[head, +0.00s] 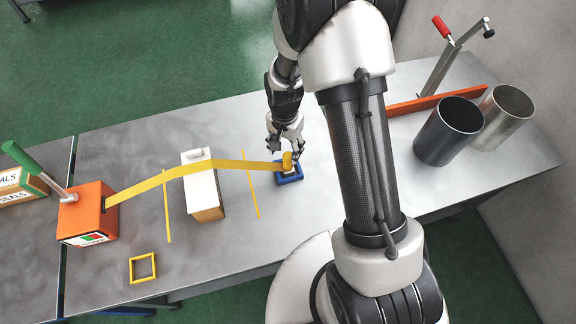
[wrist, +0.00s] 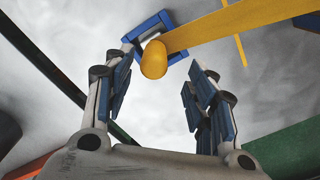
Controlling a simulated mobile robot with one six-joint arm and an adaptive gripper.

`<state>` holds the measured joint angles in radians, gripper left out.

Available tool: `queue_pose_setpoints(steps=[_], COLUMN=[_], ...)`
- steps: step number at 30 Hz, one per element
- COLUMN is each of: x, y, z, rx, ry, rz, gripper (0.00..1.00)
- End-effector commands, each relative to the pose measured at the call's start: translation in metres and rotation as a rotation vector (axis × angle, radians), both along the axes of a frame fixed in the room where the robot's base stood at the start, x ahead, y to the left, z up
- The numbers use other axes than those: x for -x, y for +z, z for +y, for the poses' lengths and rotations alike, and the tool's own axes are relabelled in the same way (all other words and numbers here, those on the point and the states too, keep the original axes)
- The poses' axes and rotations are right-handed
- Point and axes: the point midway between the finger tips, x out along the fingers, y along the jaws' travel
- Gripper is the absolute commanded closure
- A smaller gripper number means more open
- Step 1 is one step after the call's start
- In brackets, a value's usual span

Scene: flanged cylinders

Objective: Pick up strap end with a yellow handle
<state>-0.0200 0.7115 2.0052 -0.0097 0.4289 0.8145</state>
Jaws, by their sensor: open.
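The yellow strap (head: 219,165) runs from an orange box across the table to the right. Its end has a yellow handle (head: 287,160), which sits at a blue square frame (head: 291,178) on the table. My gripper (head: 286,146) is open just behind and above the handle, with its fingers pointing down. In the wrist view the yellow handle (wrist: 154,60) shows as a rounded knob beyond the fingertips, roughly between them. The blue frame (wrist: 178,57) lies around and behind it. Nothing shows between the finger pads. My gripper (wrist: 160,75) appears apart from the handle.
The orange box (head: 88,213) has a green-handled lever (head: 24,159). A white-topped box (head: 203,187) stands under the strap. A yellow square frame (head: 143,268) lies in front. Two metal cylinders (head: 448,131) and a red-handled lever (head: 443,30) stand at the right.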

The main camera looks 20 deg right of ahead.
Motion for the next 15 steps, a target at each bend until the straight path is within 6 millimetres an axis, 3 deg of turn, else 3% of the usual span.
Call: queue_pose_setpoints(steps=[5,12,15], x=[0.002,0.004,0.004], y=[-0.014,-0.049,-0.053], z=[-0.003,-0.006,-0.006], rx=[0.000,0.000,0.000], ry=[0.000,0.000,0.000], rz=[0.003,0.001,0.001], gripper=[0.49,0.49,0.49])
